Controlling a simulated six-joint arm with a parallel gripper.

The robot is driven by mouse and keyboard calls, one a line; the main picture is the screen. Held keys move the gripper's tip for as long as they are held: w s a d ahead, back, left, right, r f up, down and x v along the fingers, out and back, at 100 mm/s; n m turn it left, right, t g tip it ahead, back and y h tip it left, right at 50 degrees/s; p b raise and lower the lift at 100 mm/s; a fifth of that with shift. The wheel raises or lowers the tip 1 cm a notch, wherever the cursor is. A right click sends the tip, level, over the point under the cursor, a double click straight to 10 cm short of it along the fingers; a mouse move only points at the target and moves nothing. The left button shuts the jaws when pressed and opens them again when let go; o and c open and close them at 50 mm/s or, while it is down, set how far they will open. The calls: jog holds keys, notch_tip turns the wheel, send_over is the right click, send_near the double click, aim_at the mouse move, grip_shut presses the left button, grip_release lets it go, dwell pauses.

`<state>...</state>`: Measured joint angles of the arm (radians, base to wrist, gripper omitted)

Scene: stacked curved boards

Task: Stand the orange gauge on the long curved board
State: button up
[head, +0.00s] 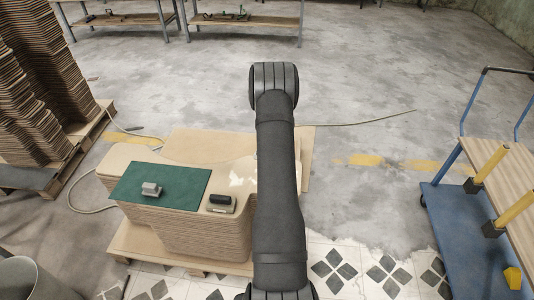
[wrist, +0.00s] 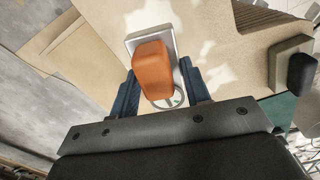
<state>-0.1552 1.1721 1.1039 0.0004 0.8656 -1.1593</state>
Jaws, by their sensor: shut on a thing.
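The orange gauge (wrist: 150,66) has a rounded orange body on a pale grey plate, with a round dial-like part at its near end. In the wrist view my gripper (wrist: 158,76) has its blue fingers on both sides of the gauge and is shut on it. Tan board surface (wrist: 215,38) lies beneath and around it; I cannot tell whether the gauge touches it. My arm hides the gripper and gauge there.
A green mat (head: 185,181) with a grey metal block (head: 151,189) lies on the stacked boards (head: 190,235). A black-topped block (head: 221,204) sits beside the mat's right edge. A blue cart (head: 455,220) stands at right, tall board stacks (head: 40,100) at left.

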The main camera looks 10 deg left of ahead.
jog(key=shift+f, duration=3.4)
jog(key=shift+f, duration=0.5)
jog(key=o, duration=1.2)
notch_tip(320, 180, up, 17)
jog(key=shift+r, duration=0.2)
